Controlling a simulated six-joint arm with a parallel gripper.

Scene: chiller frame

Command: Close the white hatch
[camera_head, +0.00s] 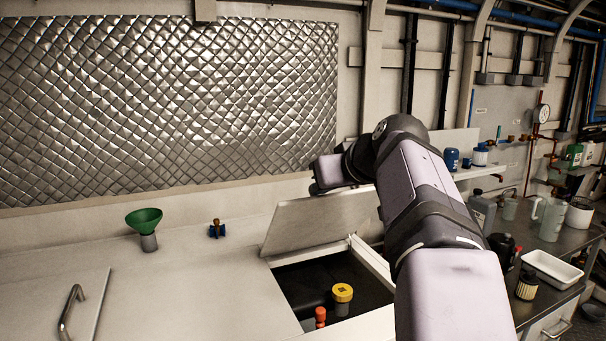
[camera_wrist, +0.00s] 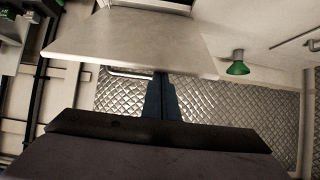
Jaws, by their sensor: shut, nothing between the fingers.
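The white hatch (camera_head: 318,222) stands open, tilted up and back from the bench opening (camera_head: 290,285). In the wrist view the hatch (camera_wrist: 125,40) fills the upper middle as a pale panel. My gripper (camera_wrist: 161,78) shows there with its dark blue fingers together and empty, their tips at the hatch's lower picture edge. I cannot tell whether they touch it. In the head view my arm reaches in from the lower right, and its wrist is above and behind the hatch; the fingers are hidden there.
A yellow-lidded container (camera_head: 342,293) and an orange-capped item (camera_head: 320,314) are inside the opening. A closed lid with a metal handle (camera_head: 70,311) is at the lower left.

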